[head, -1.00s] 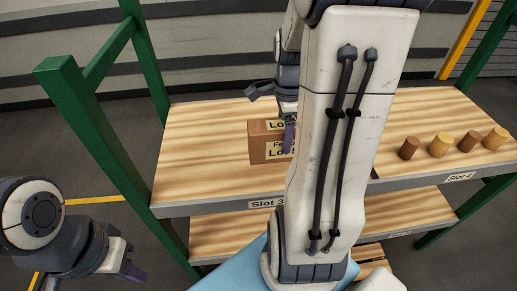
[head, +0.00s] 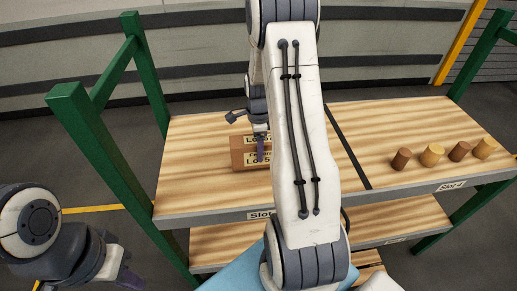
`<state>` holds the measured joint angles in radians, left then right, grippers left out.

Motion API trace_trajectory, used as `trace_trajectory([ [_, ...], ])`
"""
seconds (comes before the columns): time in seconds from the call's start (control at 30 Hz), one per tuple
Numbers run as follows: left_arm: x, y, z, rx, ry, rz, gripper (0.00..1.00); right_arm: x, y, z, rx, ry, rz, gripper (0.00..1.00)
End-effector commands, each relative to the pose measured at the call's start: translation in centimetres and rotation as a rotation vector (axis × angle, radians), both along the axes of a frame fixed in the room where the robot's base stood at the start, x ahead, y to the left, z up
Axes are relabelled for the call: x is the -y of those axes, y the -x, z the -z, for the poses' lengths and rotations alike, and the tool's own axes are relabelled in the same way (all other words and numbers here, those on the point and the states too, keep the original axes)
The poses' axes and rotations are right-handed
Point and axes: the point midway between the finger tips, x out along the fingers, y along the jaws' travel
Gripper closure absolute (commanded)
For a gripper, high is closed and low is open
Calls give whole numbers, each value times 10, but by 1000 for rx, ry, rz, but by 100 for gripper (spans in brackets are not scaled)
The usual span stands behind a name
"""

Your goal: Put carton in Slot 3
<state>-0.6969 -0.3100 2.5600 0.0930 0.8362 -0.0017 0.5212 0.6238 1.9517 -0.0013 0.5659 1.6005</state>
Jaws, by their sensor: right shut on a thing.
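A brown carton (head: 239,159) with pale labels is on or just above the left part of the wooden top shelf, behind a "Slot" label (head: 260,215) on the front edge, whose number is partly covered by my arm. My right gripper (head: 249,135) comes down over the carton and is shut on it, one finger in front of its near face. My arm hides the carton's right end. Whether its underside touches the shelf cannot be told. My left gripper (head: 124,276) is low at the left, away from the shelf, its finger gap unclear.
The top shelf (head: 190,185) has bare room left of the carton. A dark divider (head: 347,146) separates it from the Slot 4 side, where several brown and yellow cylinders (head: 431,155) stand. Green posts (head: 110,165) frame the rack. A lower shelf (head: 215,245) lies beneath.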

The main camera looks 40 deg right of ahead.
Motion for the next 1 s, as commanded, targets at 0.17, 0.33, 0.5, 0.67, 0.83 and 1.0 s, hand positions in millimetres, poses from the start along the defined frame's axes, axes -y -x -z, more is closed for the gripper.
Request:
trace_trajectory([
  [0.17, 0, 0, -11, 0, 0, 2, 100, 0, 1, 19, -2, -1, 0, 100],
  [0.33, 0, 0, -10, 0, 0, 2, 100, 0, 0, 22, 1, 1, 0, 100],
  [0.5, 0, 0, -9, 0, 0, 2, 100, 0, 0, 23, 1, 1, 0, 100],
  [0.67, 0, 0, -8, 0, 0, 1, 100, 0, 1, 25, 0, 0, 0, 0],
  [0.83, 0, 0, -8, 0, 0, 1, 100, 0, 1, 25, 0, 0, 0, 0],
  [1.0, 0, 0, -8, 0, 0, 1, 100, 0, 0, 19, 2, 1, 0, 0],
])
